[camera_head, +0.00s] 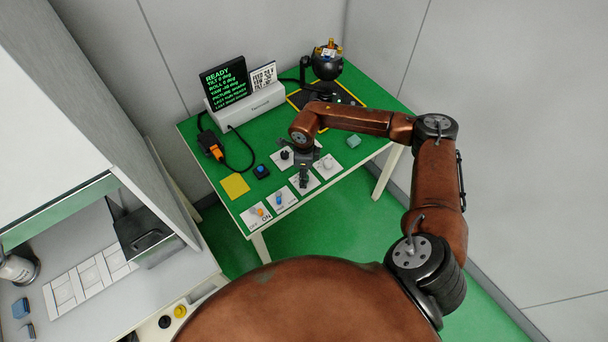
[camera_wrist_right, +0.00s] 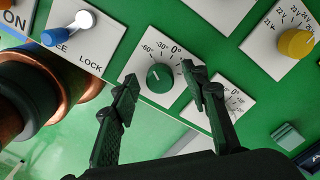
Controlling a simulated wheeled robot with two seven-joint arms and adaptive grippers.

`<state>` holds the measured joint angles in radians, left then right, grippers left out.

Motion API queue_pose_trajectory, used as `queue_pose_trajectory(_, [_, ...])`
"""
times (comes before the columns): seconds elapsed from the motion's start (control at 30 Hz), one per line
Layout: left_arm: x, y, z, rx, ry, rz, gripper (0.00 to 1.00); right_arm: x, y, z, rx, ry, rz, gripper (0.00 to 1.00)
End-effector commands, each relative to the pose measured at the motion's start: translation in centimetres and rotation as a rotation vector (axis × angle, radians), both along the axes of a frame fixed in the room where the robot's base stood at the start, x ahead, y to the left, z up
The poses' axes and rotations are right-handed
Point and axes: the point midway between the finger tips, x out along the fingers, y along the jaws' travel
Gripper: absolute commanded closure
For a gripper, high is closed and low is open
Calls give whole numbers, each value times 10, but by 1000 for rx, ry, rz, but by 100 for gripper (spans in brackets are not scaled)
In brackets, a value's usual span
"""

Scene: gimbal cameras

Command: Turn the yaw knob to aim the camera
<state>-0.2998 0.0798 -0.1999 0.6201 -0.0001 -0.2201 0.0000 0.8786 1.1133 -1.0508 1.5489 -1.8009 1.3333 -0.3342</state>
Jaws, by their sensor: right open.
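A dark green round knob (camera_wrist_right: 160,78) sits on a white plate with a degree scale in the right wrist view; its pale mark points up-left. The scale suits the yaw knob, but I cannot read a name on it. My right gripper (camera_wrist_right: 164,80) is open, with one finger on each side of this knob in the picture; I see no clear contact. In the head view my right gripper (camera_head: 304,170) is over the front row of control plates and hides part of them. The camera ball (camera_head: 327,64) stands at the table's back. My left gripper is not in view.
A second scale plate (camera_wrist_right: 238,103) is partly behind the right finger. A yellow knob (camera_wrist_right: 296,43), a blue-tipped lever (camera_wrist_right: 62,36) and a teal block (camera_wrist_right: 288,136) are nearby. A black screen (camera_head: 224,84) with green text stands at the back of the green table (camera_head: 232,180).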

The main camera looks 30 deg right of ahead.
Motion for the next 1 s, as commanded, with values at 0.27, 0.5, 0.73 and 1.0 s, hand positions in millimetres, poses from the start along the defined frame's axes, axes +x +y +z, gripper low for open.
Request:
queue_pose_trajectory(0.27, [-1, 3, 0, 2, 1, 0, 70, 0, 0, 5, -1, -1, 0, 58])
queue_pose_trajectory(0.5, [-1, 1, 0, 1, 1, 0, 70, 1, -1, 45, -1, -3, 1, 58])
queue_pose_trajectory(0.73, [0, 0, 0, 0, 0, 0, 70, 0, -1, 91, 0, -2, -1, 58])
queue_pose_trajectory(1.0, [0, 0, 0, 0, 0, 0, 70, 0, 0, 118, 0, 1, 0, 58])
